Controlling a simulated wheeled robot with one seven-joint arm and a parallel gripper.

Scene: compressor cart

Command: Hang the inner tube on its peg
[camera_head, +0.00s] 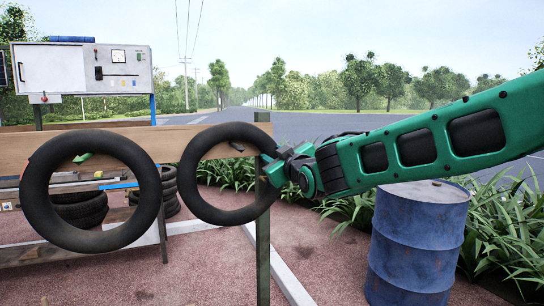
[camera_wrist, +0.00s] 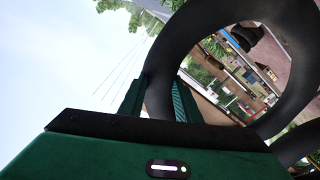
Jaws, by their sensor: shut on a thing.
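My gripper (camera_head: 277,166) is shut on the right rim of a black inner tube (camera_head: 187,180), which hangs upright as a ring in front of a wooden board. In the wrist view the tube (camera_wrist: 158,98) passes between my gripper's two fingers (camera_wrist: 158,100). A small dark peg-like end (camera_head: 238,147) shows inside the ring's upper part, against the board. I cannot tell whether the tube rests on it or is in front of it. A second black tube (camera_head: 35,195) hangs to the left, with a green peg (camera_head: 83,158) inside its upper part.
The wooden board (camera_head: 165,142) meets a green post (camera_head: 263,230). A blue barrel (camera_head: 417,245) stands right, below my arm. Stacked tyres (camera_head: 82,210) and a low bench lie behind the left tube. A control panel (camera_head: 85,70) stands back left.

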